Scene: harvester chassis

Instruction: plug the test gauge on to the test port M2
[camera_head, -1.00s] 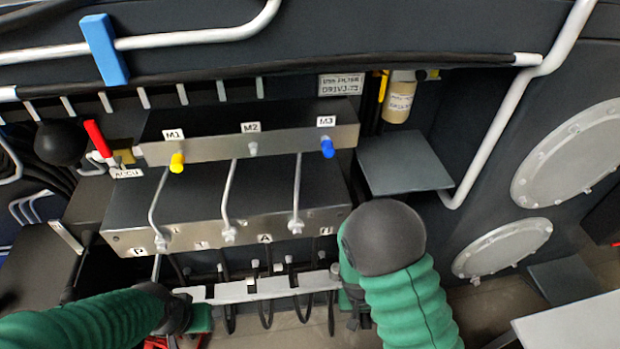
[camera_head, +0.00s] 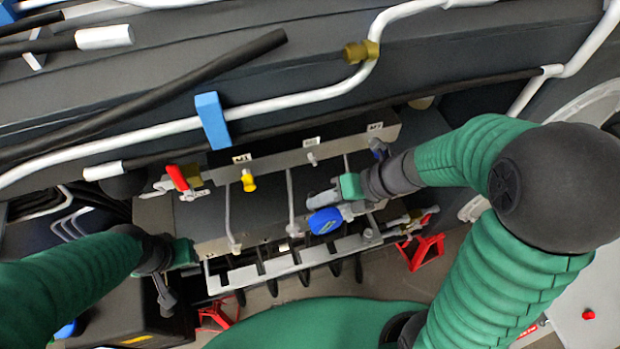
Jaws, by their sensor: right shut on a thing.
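The test port M2 (camera_head: 312,158) is a small bare metal stub on the front of the grey port block (camera_head: 275,160), under a white label. My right gripper (camera_head: 327,200) is shut on the test gauge (camera_head: 325,220), whose blue round part shows below the jaws. The gauge is apart from M2, lower in the picture; its connector end is not clear. My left gripper (camera_head: 172,285) is at the lower left, away from the block; its jaws are too unclear to judge.
A red-handled valve (camera_head: 178,178) sits left of the block. Thin metal pipes run down from the block to a lower manifold. A white pipe (camera_head: 270,105) with a blue clamp (camera_head: 212,121) crosses above. Another red-handled brass fitting (camera_head: 408,220) lies right of the gauge.

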